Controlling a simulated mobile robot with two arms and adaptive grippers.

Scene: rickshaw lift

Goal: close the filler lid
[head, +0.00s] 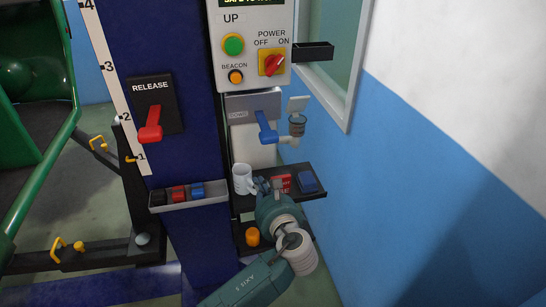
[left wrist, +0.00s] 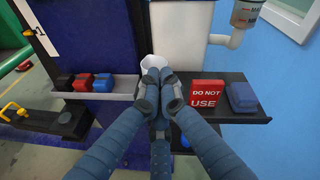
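The filler cup (head: 297,125) is a small clear cup on a white elbow pipe, right of the grey tank. Its pale filler lid (head: 298,104) stands up open above the cup's rim. The cup's lower part also shows in the left wrist view (left wrist: 246,14). My left gripper (head: 262,186) is below and left of the cup, apart from it, over the shelf beside a white mug (head: 242,179). In the left wrist view its fingertips (left wrist: 158,78) are together, in front of the mug; I see nothing between them. My right gripper is not in view.
The shelf (head: 312,194) carries a red "DO NOT USE" box (left wrist: 207,92) and a blue block (head: 307,182). A blue lever (head: 266,128) is left of the cup. A dark bracket (head: 313,51) sticks out above. A blue-white wall is at right.

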